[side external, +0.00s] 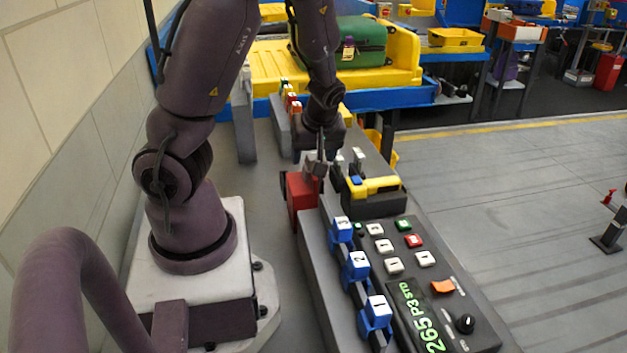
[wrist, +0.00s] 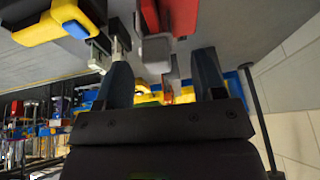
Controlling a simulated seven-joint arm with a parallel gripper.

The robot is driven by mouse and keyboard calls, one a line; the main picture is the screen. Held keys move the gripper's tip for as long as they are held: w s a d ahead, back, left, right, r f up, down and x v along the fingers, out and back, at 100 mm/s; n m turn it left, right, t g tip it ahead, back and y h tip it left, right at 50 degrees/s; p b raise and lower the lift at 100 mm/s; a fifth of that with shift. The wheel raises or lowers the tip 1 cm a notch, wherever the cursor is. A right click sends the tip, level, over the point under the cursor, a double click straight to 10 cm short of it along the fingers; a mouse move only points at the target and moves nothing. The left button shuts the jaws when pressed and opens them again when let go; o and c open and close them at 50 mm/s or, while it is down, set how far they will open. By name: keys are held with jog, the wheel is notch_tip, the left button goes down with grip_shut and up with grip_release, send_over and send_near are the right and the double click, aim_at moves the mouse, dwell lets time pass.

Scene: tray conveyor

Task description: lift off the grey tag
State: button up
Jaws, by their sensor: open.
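A grey block (wrist: 156,48), which looks like the grey tag, shows beside a red box in the wrist view, ahead of the gap between my fingertips. In the side view a grey piece (side external: 316,169) sits by the top of the red box (side external: 301,196), just below my gripper (side external: 322,150). My gripper is open, with its two dark fingers spread apart in the wrist view (wrist: 162,62). I see no hold on the grey tag. Whether a finger touches it, I cannot tell. How the tag is held is hidden.
Blue numbered tags (side external: 357,266) line the near console edge. A control panel (side external: 410,275) with buttons and a green display lies to their right. A yellow-and-black device (side external: 373,188) stands right of my gripper. A green suitcase (side external: 361,42) rests on the yellow conveyor behind.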

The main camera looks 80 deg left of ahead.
aim_at(310, 167)
jog(key=shift+x, duration=2.45)
jog(key=shift+d, duration=0.1)
jog(key=shift+c, duration=0.4)
jog(key=c, duration=0.9)
